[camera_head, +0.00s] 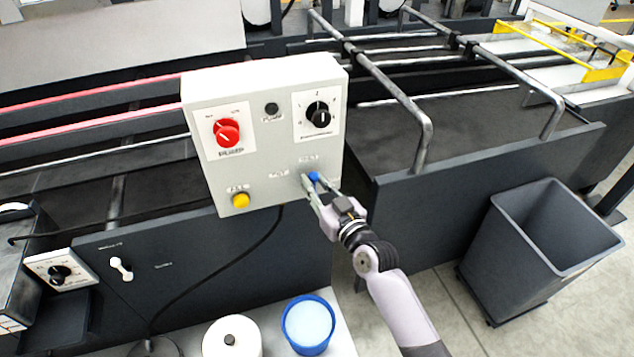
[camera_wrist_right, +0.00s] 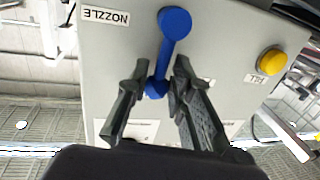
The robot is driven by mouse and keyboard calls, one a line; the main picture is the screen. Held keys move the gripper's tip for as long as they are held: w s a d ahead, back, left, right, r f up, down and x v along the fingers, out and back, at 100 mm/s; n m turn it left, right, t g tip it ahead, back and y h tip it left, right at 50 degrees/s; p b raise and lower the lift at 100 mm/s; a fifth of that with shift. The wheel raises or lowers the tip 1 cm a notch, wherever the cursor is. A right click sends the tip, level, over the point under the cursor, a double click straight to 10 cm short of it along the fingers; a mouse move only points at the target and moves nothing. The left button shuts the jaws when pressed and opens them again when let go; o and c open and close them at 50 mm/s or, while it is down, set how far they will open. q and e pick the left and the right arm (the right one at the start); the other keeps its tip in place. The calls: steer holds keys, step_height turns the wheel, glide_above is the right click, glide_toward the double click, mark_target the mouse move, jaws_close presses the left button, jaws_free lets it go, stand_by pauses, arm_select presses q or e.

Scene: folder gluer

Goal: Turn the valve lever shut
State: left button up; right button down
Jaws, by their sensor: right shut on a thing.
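The blue valve lever (camera_head: 314,176) is at the lower right of the white control box's front face. In the right wrist view the lever (camera_wrist_right: 168,52) runs from a round hub near the top down to its free end, slightly tilted. A NOZZLE label is beside the hub. My right gripper (camera_head: 314,186) reaches in from the lower right. In the right wrist view its two fingers (camera_wrist_right: 160,82) are on either side of the lever's free end, shut on it. My left gripper is not in view.
The control box (camera_head: 262,165) also carries a red pump knob (camera_head: 226,132), a black dial (camera_head: 319,114) and a yellow button (camera_head: 240,200). Metal rails (camera_head: 424,135) stand to its right. A grey bin (camera_head: 545,240) stands on the floor. A blue-rimmed tub (camera_head: 308,325) is below the box.

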steer(key=c, duration=1.5)
jaws_free()
steer(key=v, duration=1.2)
